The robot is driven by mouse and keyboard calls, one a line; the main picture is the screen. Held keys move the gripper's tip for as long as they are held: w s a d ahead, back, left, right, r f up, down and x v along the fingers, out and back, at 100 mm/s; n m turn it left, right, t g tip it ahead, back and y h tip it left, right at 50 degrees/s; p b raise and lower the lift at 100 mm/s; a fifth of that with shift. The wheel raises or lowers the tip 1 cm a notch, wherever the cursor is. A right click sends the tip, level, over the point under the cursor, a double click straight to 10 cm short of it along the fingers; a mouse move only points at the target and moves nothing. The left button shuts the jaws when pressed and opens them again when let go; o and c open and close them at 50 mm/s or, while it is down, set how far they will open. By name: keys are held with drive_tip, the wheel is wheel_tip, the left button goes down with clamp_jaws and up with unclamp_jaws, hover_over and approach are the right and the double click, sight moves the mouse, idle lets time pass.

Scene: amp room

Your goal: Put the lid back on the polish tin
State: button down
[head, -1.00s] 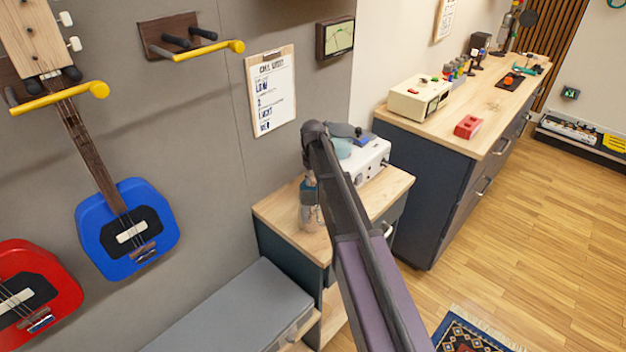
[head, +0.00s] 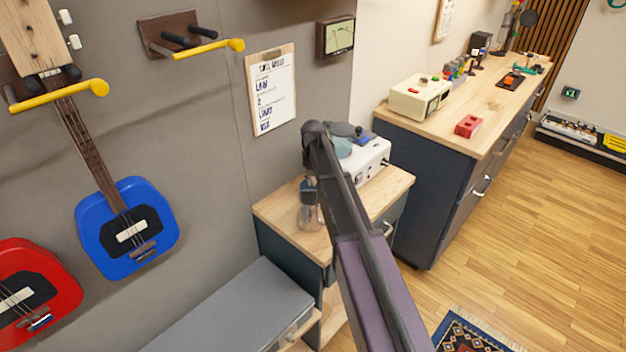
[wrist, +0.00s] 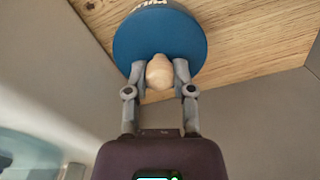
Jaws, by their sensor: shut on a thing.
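In the wrist view my gripper (wrist: 160,75) is shut on a pale, rounded knob (wrist: 159,73). The knob stands in front of a wide blue disc (wrist: 158,34), which I take for the polish tin's lid. White lettering, partly cut off, shows at the disc's top edge. A wooden surface (wrist: 235,50) lies behind it. I cannot tell whether the disc is clear of that surface or resting on something.
A grey bench (head: 235,310) stands in front. A longer counter (head: 480,105) behind holds a cream box (head: 420,97) and a red box (head: 468,126). Guitars hang left.

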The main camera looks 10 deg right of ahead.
drive_tip(key=shift+c, duration=2)
unclamp_jaws()
drive_tip(key=o, duration=0.4)
drive_tip(key=shift+r, duration=0.2)
drive_tip(key=shift+r+p, duration=3.35)
drive_tip(key=shift+p, duration=0.15)
